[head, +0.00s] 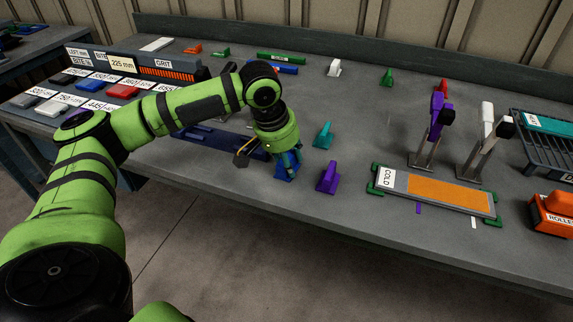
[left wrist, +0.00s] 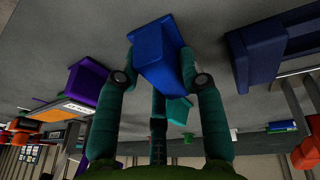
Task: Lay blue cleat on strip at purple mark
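The blue cleat (head: 284,173) is at the table surface under my left gripper (head: 287,160); I cannot tell whether it touches the table. In the left wrist view the blue cleat (left wrist: 160,50) sits between both fingers of my left gripper (left wrist: 160,68), with no clear gap at either side. The orange strip (head: 448,193) lies on a grey plate with green corners and a COLD label, to the right. A purple mark (head: 418,209) is on the table at the strip's front edge, and a white mark (head: 473,222) is farther right. My right gripper is not in view.
A purple cleat (head: 328,178) and a teal cleat (head: 323,136) stand close to my left gripper. Purple-topped (head: 437,117) and white-topped (head: 487,127) upright levers rise behind the strip. An orange roller (head: 552,213) is at the right. Table between purple cleat and strip is clear.

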